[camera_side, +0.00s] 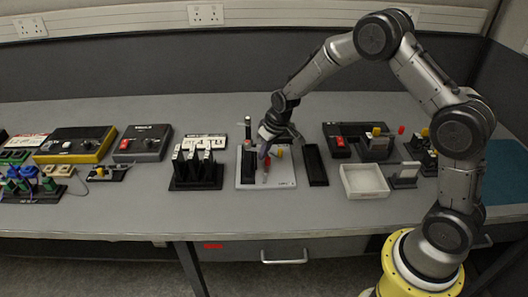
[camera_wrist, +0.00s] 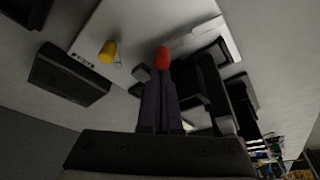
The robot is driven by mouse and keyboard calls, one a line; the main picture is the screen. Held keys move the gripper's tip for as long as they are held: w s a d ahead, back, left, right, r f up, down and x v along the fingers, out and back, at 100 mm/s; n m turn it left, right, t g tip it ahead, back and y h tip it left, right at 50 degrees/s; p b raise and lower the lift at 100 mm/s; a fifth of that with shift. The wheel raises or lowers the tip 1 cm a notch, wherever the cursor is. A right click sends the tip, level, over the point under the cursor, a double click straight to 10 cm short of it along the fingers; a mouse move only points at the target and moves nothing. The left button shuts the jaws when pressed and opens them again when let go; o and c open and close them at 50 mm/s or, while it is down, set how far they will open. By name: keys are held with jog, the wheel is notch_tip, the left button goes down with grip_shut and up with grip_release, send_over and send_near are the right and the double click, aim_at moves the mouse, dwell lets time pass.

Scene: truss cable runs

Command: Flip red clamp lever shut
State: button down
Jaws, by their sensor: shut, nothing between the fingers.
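The red clamp lever (camera_wrist: 162,57) shows as a red knob right at the tips of my gripper (camera_wrist: 160,75) in the wrist view. My gripper is shut, its two dark fingers side by side with nothing between them. I cannot tell whether the fingertips touch the red knob. In the side view my gripper (camera_side: 265,153) points down over the white board (camera_side: 285,183), and a little of the red lever (camera_side: 267,161) shows by the fingertips. The fingers hide much of the lever's arm and base, so its angle is unclear.
A yellow knob (camera_wrist: 108,51) stands on the same board, left of the fingers in the wrist view. A black tray (camera_side: 315,165) lies right of the board, with a white box (camera_side: 364,181) beyond it. A black rack (camera_side: 195,170) stands to the left. The front bench strip is clear.

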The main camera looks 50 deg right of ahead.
jog(key=shift+s+d+m+h, duration=0.2)
jog(key=shift+m, duration=0.4)
jog(key=shift+s+d+m+h, duration=0.15)
jog(key=shift+m+h, duration=0.05)
jog(key=shift+m, duration=0.4)
jog(key=shift+s+d+m, duration=0.1)
jog(key=shift+s+m, duration=0.05)
jog(key=shift+m, duration=0.25)
jog(key=m, duration=0.1)
jog(key=s+m+h, duration=0.1)
jog(key=m, duration=0.2)
jog(key=shift+s+d+g+h, duration=0.25)
jog(key=shift+d+g+h, duration=0.05)
jog(key=shift+g, duration=0.1)
jog(key=m, duration=0.1)
jog(key=s+m, duration=0.1)
jog(key=m+g, duration=0.1)
jog(key=m, duration=0.1)
jog(key=shift+s+h, duration=0.3)
jog(key=shift+h, duration=0.1)
jog(key=m, duration=0.1)
jog(key=s+m+g, duration=0.1)
jog(key=m, duration=0.1)
jog(key=shift+s+a, duration=0.1)
jog(key=shift+s+d, duration=0.45)
jog(key=shift+d, duration=0.2)
jog(key=shift+r, duration=0.15)
